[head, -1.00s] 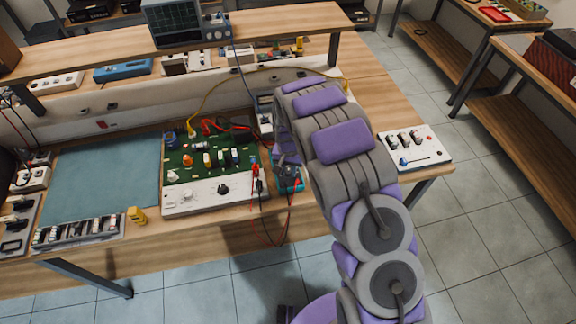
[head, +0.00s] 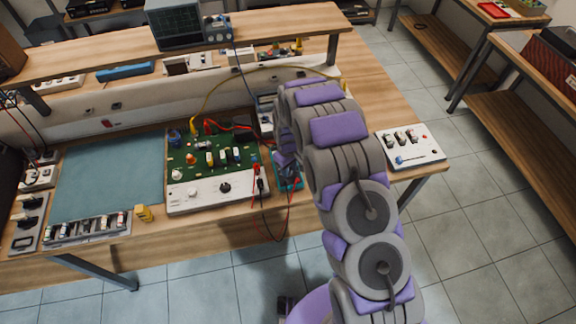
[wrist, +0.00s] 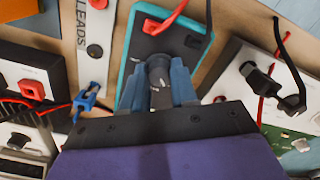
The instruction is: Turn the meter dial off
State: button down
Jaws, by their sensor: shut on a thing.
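The meter (wrist: 178,42) is a grey-faced box with a teal edge, lying on the bench in the wrist view. Its dark round dial (wrist: 157,70) sits between the blue fingers of my gripper (wrist: 157,82). My gripper is shut on the dial, and the fingers hide its sides and any markings there. A red lead and a black lead plug into the meter's far end. In the head view the meter (head: 291,184) shows as a small teal patch at the bench's front edge, and my arm mostly covers it.
A green circuit board (head: 210,160) with a white control panel (head: 210,194) lies left of the meter. Red and black leads (head: 262,205) hang over the front edge. A white switch box (head: 411,147) stands to the right. A blue mat (head: 105,180) lies at the left.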

jog(key=n, duration=0.5)
jog(key=shift+n, duration=2.4)
jog(key=c, duration=0.9)
grip_release()
jog(key=shift+o, duration=0.2)
jog(key=shift+r, duration=0.1)
notch_tip(320, 180, up, 17)
jog(key=p, duration=0.1)
jog(key=shift+r, duration=0.15)
